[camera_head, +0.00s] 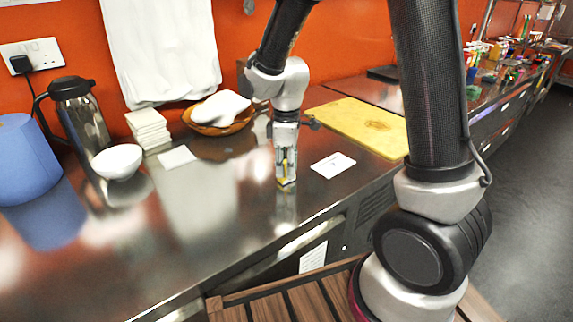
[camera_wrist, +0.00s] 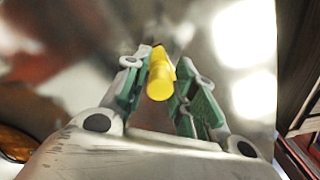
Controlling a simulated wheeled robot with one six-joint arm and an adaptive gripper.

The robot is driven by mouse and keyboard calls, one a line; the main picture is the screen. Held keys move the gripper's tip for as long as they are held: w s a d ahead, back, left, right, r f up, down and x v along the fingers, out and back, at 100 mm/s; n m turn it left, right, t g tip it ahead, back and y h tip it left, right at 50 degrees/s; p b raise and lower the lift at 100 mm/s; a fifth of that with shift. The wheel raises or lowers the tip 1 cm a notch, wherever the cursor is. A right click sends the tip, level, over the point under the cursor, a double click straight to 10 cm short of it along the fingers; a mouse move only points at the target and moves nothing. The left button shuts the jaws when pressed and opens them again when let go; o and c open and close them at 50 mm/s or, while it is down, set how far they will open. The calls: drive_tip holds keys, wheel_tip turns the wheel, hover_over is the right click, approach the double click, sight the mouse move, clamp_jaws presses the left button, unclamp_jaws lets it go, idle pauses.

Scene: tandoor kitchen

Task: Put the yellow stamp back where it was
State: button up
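The yellow stamp (camera_wrist: 159,78) is upright between the green-padded fingers of my gripper (camera_wrist: 163,62) in the wrist view, its rounded handle end toward the camera. The fingers appear closed on it near their tips. In the head view my gripper (camera_head: 286,176) points down over the steel counter, and the yellow stamp (camera_head: 285,183) shows at its fingertips, very low over the counter. I cannot tell whether its base touches the surface. A white card (camera_head: 333,165) with a small dark mark lies just right of the gripper. Another white card (camera_head: 178,157) lies farther left.
A yellow cutting board (camera_head: 362,125) lies behind right. A basket with white cloth (camera_head: 222,112) stands behind the gripper. At left are stacked white tiles (camera_head: 148,128), a white bowl (camera_head: 117,162), a steel flask (camera_head: 80,110) and a blue roll (camera_head: 25,160). The counter's front middle is clear.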

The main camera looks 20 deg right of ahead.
sight(286, 161)
drive_tip(key=shift+o, duration=0.6)
wheel_tip(286, 161, up, 12)
drive_tip(key=s+d+r+m+t, duration=0.2)
drive_tip(key=s+d+r+m, duration=0.2)
drive_tip(key=s, duration=0.5)
drive_tip(key=s+d+r+m+t, duration=0.2)
drive_tip(key=s+d+r+m, duration=0.1)
drive_tip(key=s+d+m, duration=0.5)
drive_tip(key=s+d, duration=0.2)
drive_tip(key=d, duration=0.1)
drive_tip(key=shift+r+m, duration=0.3)
drive_tip(key=shift+r, duration=0.05)
